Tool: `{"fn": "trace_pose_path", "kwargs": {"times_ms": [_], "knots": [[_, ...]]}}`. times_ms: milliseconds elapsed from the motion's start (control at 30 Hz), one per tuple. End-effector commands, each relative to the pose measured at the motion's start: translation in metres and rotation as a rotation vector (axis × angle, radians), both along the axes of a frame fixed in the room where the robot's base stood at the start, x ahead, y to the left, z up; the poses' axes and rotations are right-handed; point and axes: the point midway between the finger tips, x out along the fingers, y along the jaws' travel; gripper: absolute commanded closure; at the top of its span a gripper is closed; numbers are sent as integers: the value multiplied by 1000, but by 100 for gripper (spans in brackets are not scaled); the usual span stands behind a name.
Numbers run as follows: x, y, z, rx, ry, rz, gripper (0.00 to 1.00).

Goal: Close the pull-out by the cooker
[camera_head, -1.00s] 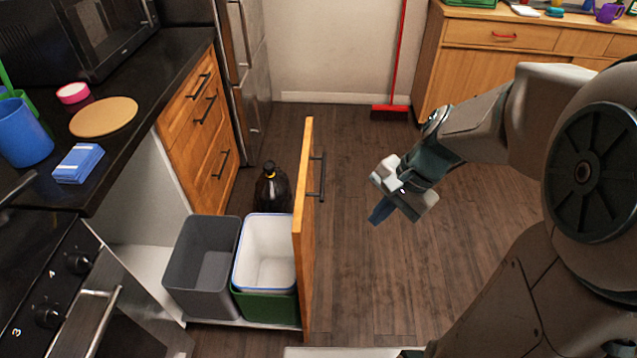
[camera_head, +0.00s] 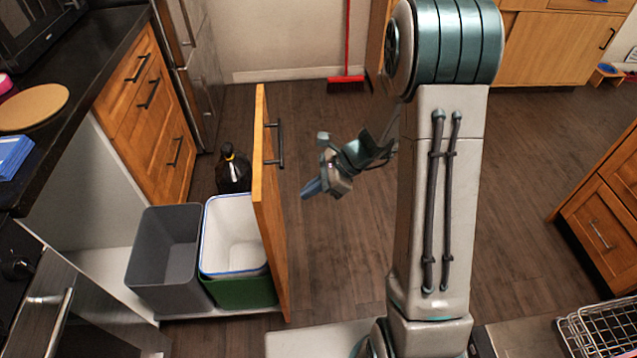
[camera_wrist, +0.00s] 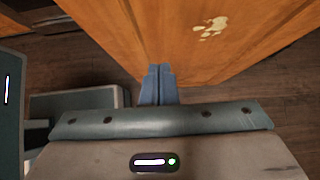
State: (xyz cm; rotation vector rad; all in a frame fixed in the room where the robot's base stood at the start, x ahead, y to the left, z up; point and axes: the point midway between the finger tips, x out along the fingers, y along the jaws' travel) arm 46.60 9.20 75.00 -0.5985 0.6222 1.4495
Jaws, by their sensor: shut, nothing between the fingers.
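The pull-out stands open beside the cooker in the head view. Its wooden front panel (camera_head: 270,215) is out from the cabinet, with a dark bar handle (camera_head: 279,146) on its outer face. It carries a grey bin (camera_head: 165,255) and a white bin (camera_head: 233,232) with a green one (camera_head: 240,290) under or around it. My gripper (camera_head: 311,189) is shut and empty, to the right of the panel and pointing toward it with a gap. In the wrist view the blue fingertips (camera_wrist: 158,85) are together, with the wooden panel (camera_wrist: 200,40) beyond them.
A dark bottle (camera_head: 233,172) stands on the floor behind the bins. The cooker (camera_head: 35,290) is at the lower left, below the black worktop. Wooden drawers (camera_head: 150,110) stand farther back. A wire rack (camera_head: 600,330) is at the lower right. Floor right of the panel is clear.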

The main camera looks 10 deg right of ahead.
Motion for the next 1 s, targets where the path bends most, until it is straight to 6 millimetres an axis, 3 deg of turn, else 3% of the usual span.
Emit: {"fn": "trace_pose_path", "kwargs": {"times_ms": [200, 400, 1000], "knots": [[0, 34, -33, 0, 2, 4, 100], [2, 60, -29, -1, -1, 4, 100], [3, 69, -29, -1, -1, -1, 100]]}}
